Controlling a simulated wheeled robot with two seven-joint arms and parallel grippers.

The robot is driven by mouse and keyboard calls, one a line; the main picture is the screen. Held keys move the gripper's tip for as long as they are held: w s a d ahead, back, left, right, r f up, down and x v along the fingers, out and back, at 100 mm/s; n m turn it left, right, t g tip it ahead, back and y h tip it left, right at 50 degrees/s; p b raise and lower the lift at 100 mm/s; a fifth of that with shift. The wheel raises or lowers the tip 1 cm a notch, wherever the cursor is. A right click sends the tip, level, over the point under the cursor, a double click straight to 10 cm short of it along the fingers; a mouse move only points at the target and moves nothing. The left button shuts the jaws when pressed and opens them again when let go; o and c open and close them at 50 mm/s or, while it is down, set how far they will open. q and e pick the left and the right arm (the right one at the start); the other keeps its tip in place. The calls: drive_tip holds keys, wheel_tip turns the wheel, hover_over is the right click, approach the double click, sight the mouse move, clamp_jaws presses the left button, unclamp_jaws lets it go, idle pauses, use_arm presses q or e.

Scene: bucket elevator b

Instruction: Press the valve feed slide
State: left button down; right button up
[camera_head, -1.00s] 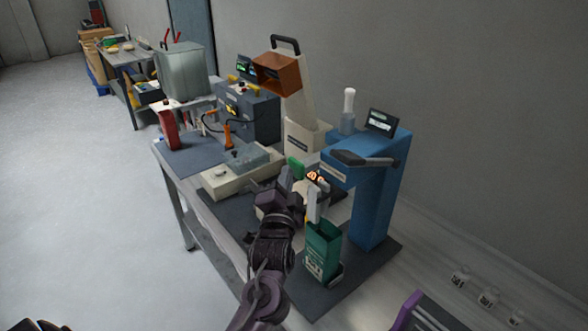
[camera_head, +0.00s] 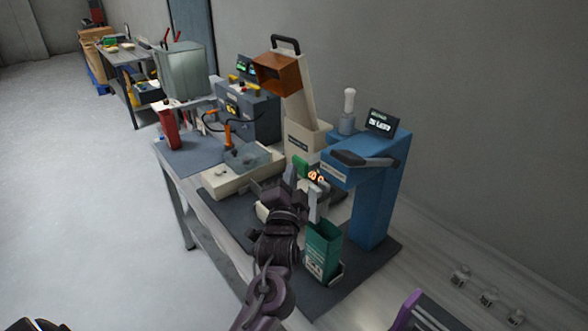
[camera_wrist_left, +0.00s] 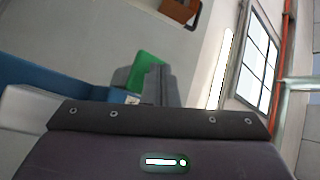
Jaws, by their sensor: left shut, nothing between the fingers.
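A green block (camera_head: 301,167), which may be the valve feed slide, is at the left side of the blue filling machine (camera_head: 380,185). It also shows in the left wrist view (camera_wrist_left: 150,66), partly hidden behind my fingers. My left gripper (camera_head: 291,173) is shut and empty, with its fingertips close to the green block. I cannot tell whether they touch it. The grey fingers also stand close together in the left wrist view (camera_wrist_left: 147,88). A light grey spout (camera_head: 315,205) is right of my gripper, above an upright green bag (camera_head: 322,250). My right gripper is not in view.
A beige box (camera_head: 230,180) and a red object (camera_head: 168,128) are to the left. A small display (camera_head: 380,120) is on the blue machine. Open floor (camera_head: 90,220) lies at left.

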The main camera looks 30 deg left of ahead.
use_arm(q)
drive_tip(key=shift+w+d, duration=0.2)
drive_tip(key=shift+w, duration=0.25)
idle(0.4)
drive_tip(key=shift+s, duration=0.1)
drive_tip(key=shift+s+a+p, duration=0.3)
drive_tip(key=shift+s+p, duration=0.15)
drive_tip(key=shift+s, duration=0.25)
drive_tip(key=shift+s+a+p, duration=0.3)
drive_tip(key=shift+s+p, duration=0.15)
drive_tip(key=shift+s, duration=0.25)
drive_tip(key=s, duration=0.1)
drive_tip(key=s+a+p, duration=0.1)
drive_tip(key=s, duration=0.1)
drive_tip(key=s+a, duration=0.1)
drive_tip(key=shift+s, duration=0.35)
idle(0.4)
